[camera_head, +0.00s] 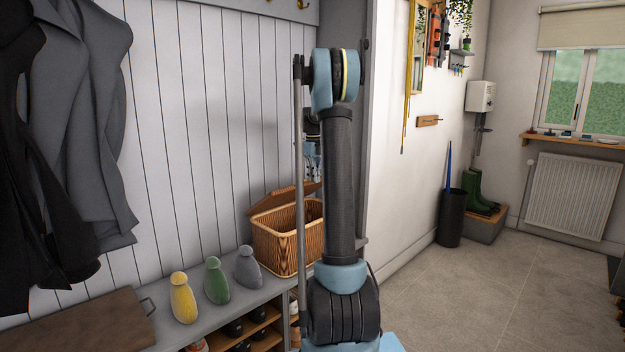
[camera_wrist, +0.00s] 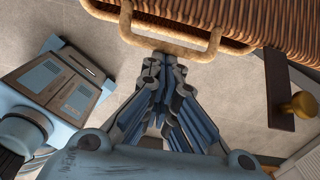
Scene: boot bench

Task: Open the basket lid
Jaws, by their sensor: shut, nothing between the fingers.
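The wicker basket (camera_head: 287,236) stands on the bench, partly behind my arm. Its lid (camera_head: 283,197) is raised and tilted up at the back, and the dark inside of the basket shows. In the wrist view, wickerwork (camera_wrist: 215,20) fills the top, with a loop handle (camera_wrist: 172,48) hanging from its edge. My gripper (camera_wrist: 165,63) is shut and empty, with its fingertips just below the loop in the picture. I cannot tell whether they touch it. In the head view my gripper is mostly hidden behind my arm.
Yellow (camera_head: 183,299), green (camera_head: 216,282) and grey (camera_head: 247,268) bottle-shaped objects stand on the bench left of the basket. Coats (camera_head: 85,110) hang at the left. A dark panel with a brass knob (camera_wrist: 303,105) is at the right of the wrist view.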

